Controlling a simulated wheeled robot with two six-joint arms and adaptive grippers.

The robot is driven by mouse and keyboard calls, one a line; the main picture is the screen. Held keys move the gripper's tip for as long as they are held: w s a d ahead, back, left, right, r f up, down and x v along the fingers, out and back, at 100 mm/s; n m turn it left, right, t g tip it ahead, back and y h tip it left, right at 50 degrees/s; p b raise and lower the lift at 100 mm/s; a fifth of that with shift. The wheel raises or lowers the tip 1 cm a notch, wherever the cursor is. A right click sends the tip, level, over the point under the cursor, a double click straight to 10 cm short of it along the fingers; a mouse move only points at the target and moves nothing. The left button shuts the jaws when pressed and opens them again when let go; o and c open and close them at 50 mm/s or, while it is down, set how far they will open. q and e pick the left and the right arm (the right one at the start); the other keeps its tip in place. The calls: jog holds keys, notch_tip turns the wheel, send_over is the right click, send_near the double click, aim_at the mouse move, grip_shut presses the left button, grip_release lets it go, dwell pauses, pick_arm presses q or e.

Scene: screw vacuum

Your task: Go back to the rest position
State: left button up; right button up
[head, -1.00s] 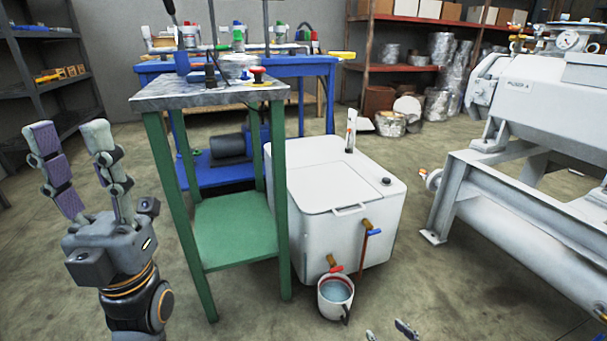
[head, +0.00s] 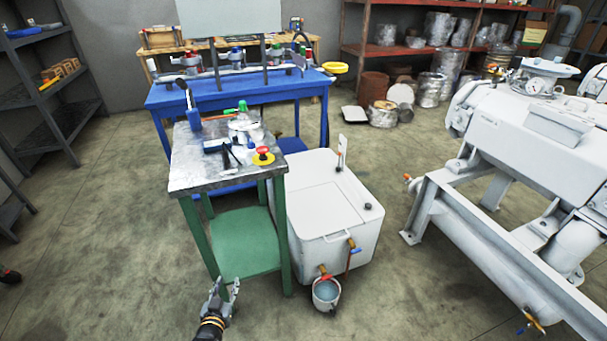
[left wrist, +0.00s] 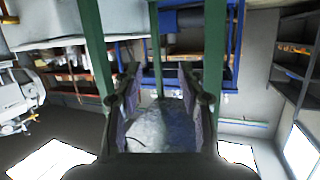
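My left gripper (head: 226,290) shows small at the bottom of the head view, in front of the green-legged stand (head: 236,248). In the left wrist view its two fingers (left wrist: 158,82) are well apart with nothing held between them. The stand's green legs show behind the fingers there. My right gripper is not in either view.
The stand's grey top (head: 195,175) carries a red-and-yellow button (head: 263,156) and tools. Beside it are a white tank (head: 325,200) and a bucket of liquid (head: 326,293). A large grey machine (head: 540,150) stands right, a blue bench (head: 300,90) behind. Floor at left is mostly clear.

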pick_arm(q)
jog(key=s+a+f+g+p, duration=0.1)
jog(key=s+f+g+p, duration=0.2)
jog(key=s, duration=1.1)
jog(key=s+a+f+g+p, duration=0.2)
jog(key=s+g+p, duration=0.4)
jog(key=s, duration=0.9)
jog(key=s+a+f+g+p, duration=0.1)
jog(key=s+f+g+p, duration=0.2)
jog(key=s+p, duration=0.5)
jog(key=s+g, duration=0.1)
jog(key=s, duration=0.5)
jog(key=shift+s+a+f+y+p, duration=0.25)
jog(key=shift+a+f+y+p, duration=0.05)
jog(key=shift+f+y+p, duration=0.1)
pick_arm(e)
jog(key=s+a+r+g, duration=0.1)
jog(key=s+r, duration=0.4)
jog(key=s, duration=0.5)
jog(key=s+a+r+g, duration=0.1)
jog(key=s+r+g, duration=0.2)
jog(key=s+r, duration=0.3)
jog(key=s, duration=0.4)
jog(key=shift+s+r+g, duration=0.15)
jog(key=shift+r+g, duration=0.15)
pick_arm(q)
jog(key=shift+w, duration=0.1)
